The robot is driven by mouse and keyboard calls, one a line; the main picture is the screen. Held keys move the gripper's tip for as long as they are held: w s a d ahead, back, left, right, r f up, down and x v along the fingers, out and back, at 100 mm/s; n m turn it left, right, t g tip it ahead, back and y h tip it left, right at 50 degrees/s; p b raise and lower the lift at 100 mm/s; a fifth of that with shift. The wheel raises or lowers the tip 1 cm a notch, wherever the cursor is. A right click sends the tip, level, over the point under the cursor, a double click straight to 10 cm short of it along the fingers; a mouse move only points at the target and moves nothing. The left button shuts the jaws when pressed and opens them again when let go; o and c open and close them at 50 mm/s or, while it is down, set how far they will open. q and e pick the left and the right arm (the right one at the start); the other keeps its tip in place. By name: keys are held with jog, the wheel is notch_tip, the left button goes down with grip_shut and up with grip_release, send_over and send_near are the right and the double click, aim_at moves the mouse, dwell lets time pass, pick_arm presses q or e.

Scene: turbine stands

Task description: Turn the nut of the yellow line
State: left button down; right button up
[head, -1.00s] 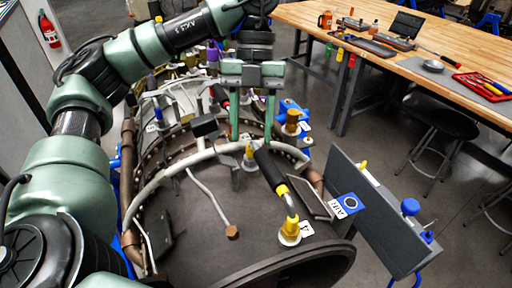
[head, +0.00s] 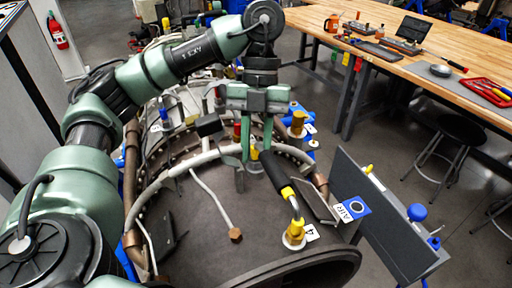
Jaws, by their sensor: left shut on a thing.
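The yellow line (head: 276,174) is a black sleeve with yellow bands and a bent silver tube. It runs down to a brass nut (head: 295,228) on a white base beside a tag marked 4, on the dark rounded casing. My left gripper (head: 256,152) reaches down from above at the sleeve's upper end, away from the brass nut. Its two green fingers are shut on the upper end of the black sleeve; the exact contact is partly hidden. A yellow fitting (head: 254,154) shows behind, between the fingers. My right gripper is not in view.
A grey panel (head: 375,215) with a blue AIR label and blue knob stands right of the casing (head: 200,235). A pale curved pipe (head: 158,183) arches over the casing. A wooden workbench (head: 395,62) with tools and a stool (head: 457,128) stand at the right.

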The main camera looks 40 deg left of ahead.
pick_arm(q)
jog(key=shift+d+r+m+g+y+p, duration=0.1)
jog(key=shift+r+m+g+y+p, duration=0.2)
jog(key=shift+m+p, duration=0.75)
jog(key=shift+f+m+p, duration=0.1)
jog(key=shift+m+p, duration=0.45)
jog(key=shift+p, duration=0.3)
jog(key=shift+w+d+f+m+y, duration=0.1)
jog(key=shift+m+y, duration=0.4)
jog(key=shift+m, duration=0.3)
jog(key=shift+d+m+y, duration=0.1)
jog(key=shift+m+y, duration=0.5)
jog(key=shift+m, duration=0.8)
jog(key=shift+f, duration=0.1)
jog(key=c, duration=1.2)
grip_release()
